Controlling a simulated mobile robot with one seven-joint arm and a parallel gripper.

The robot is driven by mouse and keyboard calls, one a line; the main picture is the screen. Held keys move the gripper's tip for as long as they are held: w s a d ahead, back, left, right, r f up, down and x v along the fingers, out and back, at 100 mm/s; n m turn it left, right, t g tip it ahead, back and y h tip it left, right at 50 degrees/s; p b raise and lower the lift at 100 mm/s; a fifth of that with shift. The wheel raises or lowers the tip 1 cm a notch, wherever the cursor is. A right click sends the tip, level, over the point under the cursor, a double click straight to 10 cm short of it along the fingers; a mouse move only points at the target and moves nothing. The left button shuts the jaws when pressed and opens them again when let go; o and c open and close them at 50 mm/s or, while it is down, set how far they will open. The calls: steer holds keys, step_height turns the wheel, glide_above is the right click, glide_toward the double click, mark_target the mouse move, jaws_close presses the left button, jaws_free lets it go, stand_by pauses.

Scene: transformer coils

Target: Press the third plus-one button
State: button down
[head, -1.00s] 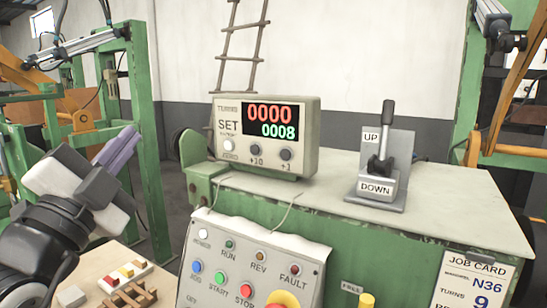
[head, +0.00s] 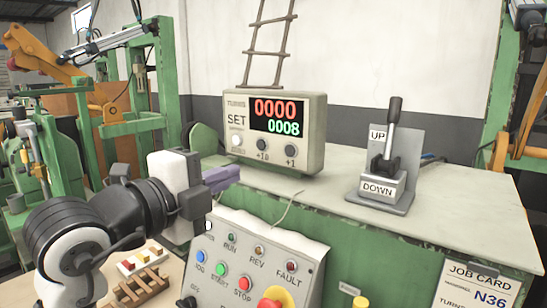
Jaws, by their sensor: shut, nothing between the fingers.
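The turns counter box (head: 322,118) stands on the green machine's top, with red 0000 over green 0008 on its display (head: 276,117). A white button (head: 237,141) sits at its lower left, then a dark +10 button (head: 262,145) and a dark +1 button (head: 290,150) to the right. I see only one button marked +1. My gripper (head: 226,177) is left of and below the +1 button, apart from it, in front of the box's lower left. Its purple fingers are together and empty.
The control panel (head: 262,271) with coloured buttons and a red knob (head: 276,298) is below the box. An UP/DOWN lever (head: 390,135) stands right. A job card (head: 482,288) is at lower right. A wooden rack (head: 140,288) lies lower left.

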mark_target(289, 152)
steer(key=p+x, duration=0.5)
steer(key=x, duration=0.7)
steer(key=shift+w+d+r, duration=0.1)
steer(key=shift+w+d, duration=0.15)
steer(key=shift+w, duration=0.05)
steer(key=shift+w+d, duration=0.35)
steer(key=shift+w, duration=0.15)
steer(key=shift+w+f, duration=0.1)
steer(key=shift+f, duration=0.1)
